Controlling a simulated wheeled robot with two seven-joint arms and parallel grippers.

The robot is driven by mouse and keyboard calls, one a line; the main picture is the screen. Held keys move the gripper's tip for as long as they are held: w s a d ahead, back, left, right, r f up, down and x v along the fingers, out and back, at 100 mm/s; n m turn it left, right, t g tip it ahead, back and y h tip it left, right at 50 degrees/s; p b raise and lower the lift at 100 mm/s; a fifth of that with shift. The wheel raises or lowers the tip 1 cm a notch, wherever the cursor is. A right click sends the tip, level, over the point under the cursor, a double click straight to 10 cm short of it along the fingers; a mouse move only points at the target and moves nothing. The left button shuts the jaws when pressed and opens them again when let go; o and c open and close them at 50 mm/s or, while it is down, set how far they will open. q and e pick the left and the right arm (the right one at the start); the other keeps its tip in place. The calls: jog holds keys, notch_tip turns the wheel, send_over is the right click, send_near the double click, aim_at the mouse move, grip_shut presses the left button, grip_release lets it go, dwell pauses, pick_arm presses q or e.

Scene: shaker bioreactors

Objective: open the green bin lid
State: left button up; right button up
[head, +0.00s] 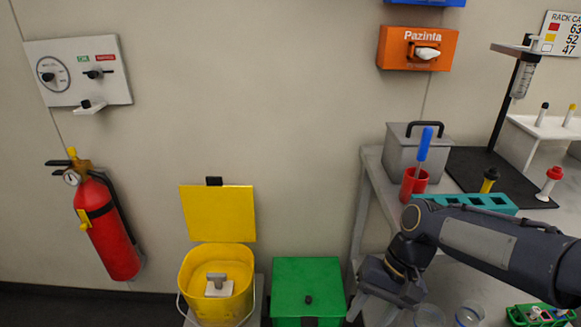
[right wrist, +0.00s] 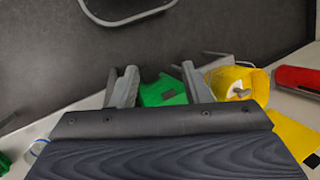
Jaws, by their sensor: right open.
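The green bin (head: 308,320) stands low against the wall, and its green lid (head: 290,283) is shut. A small dark knob (head: 308,299) is on the lid. My right gripper (head: 352,290) is open and empty, just right of the bin by the bench leg. In the right wrist view, the green bin (right wrist: 160,92) shows beyond and between the two spread fingers of my right gripper (right wrist: 160,75); I cannot tell whether they touch it. My left gripper is not in view.
A yellow bin (head: 215,300) with its lid (head: 218,214) raised stands left of the green bin. A fire extinguisher (head: 107,225) hangs at the left. The bench (head: 372,165) at the right holds a grey box (head: 410,155), a red cup (head: 412,187) and a teal rack (head: 480,202).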

jog(key=s+d+r+t, duration=0.1)
jog(key=s+d+t, duration=0.25)
jog(key=s, duration=0.25)
jog(key=s+d+r+t, duration=0.1)
jog(key=s+d+t, duration=0.1)
jog(key=s+t, duration=0.25)
notch_tip(320, 180, up, 16)
jog(key=s+n+p, duration=0.1)
jog(key=p, duration=1.4)
jog(key=shift+d+f+p, duration=0.25)
jog(key=shift+p, duration=0.15)
jog(key=shift+s, duration=0.1)
